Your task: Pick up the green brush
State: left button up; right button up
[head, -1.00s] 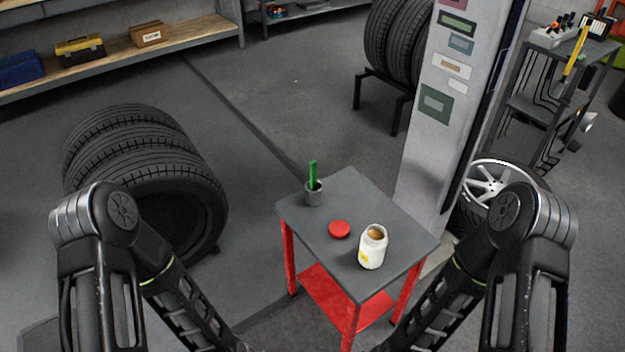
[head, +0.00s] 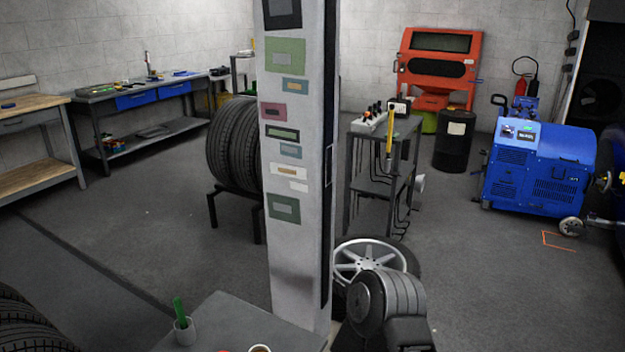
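The green brush (head: 179,308) stands upright, tilted slightly, in a small grey cup (head: 185,332) on the grey top of a small table (head: 230,318). Only its green upper part shows above the cup's rim. The rim of an open jar (head: 259,349) and a sliver of a red lid (head: 224,350) show at the bottom edge of the view. My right arm shows at the lower right, but its gripper is out of the picture. My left gripper is not in view either.
A grey pillar (head: 297,180) with coloured labels stands right behind the table. A wheel (head: 372,265) lies beside it, and stacked tires (head: 30,325) are at the lower left. A blue machine (head: 535,170) stands farther right. Open floor lies left of the pillar.

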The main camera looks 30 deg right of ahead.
aim_at(178, 306)
jog(key=i+j+u, duration=0.1)
jog(key=i+u, duration=0.9)
jog(key=k+j, duration=0.05)
